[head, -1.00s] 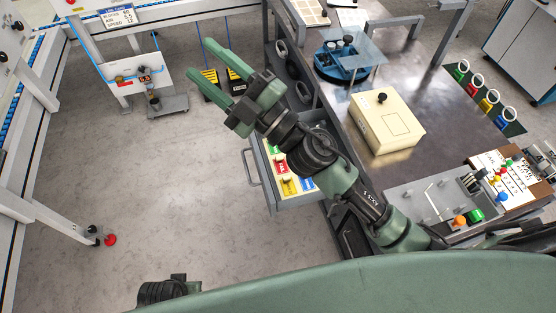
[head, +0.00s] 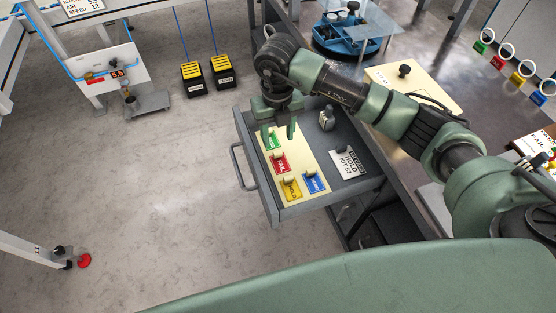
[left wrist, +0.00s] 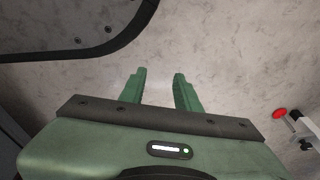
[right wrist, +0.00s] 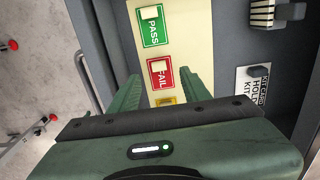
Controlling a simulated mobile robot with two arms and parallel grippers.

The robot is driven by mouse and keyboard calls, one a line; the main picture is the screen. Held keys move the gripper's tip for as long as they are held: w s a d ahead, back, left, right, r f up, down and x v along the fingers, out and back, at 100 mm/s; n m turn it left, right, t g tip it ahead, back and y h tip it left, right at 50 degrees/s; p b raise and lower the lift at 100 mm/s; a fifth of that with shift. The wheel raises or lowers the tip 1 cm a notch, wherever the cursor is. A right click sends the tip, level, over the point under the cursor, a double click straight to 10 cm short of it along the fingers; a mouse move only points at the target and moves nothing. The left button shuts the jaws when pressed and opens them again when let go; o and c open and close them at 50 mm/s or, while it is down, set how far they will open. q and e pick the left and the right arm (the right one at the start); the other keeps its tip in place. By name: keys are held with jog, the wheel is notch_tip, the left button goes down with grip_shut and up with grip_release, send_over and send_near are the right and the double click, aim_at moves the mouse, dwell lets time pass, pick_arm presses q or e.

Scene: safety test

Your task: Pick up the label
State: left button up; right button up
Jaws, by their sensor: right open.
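Several coloured labels with raised tabs lie on a cream board (head: 307,152) in the open drawer (head: 358,193). They are a green PASS label (head: 272,142), a red FAIL label (head: 280,163), a yellow label (head: 291,188) and a blue label (head: 315,182). My right gripper (head: 279,134) is open and empty, pointing down over the board near the green label. In the right wrist view the red label (right wrist: 160,73) lies between the fingertips, below the green one (right wrist: 152,25); the yellow label (right wrist: 166,101) is partly hidden. My left gripper (left wrist: 160,82) is open and empty above the floor.
A white HOLD KIT card (head: 347,164) and a small grey object (head: 327,118) are also in the drawer. The drawer handle (head: 240,166) sticks out to the left. The floor on the left is mostly clear.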

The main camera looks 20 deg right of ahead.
aim_at(277, 151)
notch_tip(277, 151, down, 6)
jog(key=shift+f+b, duration=0.2)
jog(key=shift+b, duration=0.1)
jog(key=shift+w+f, duration=0.1)
jog(key=shift+f, duration=0.2)
pick_arm(q)
jog(key=shift+w+d+r, duration=0.1)
jog(key=shift+w+r, duration=0.75)
jog(key=shift+r, duration=0.15)
pick_arm(e)
grip_shut()
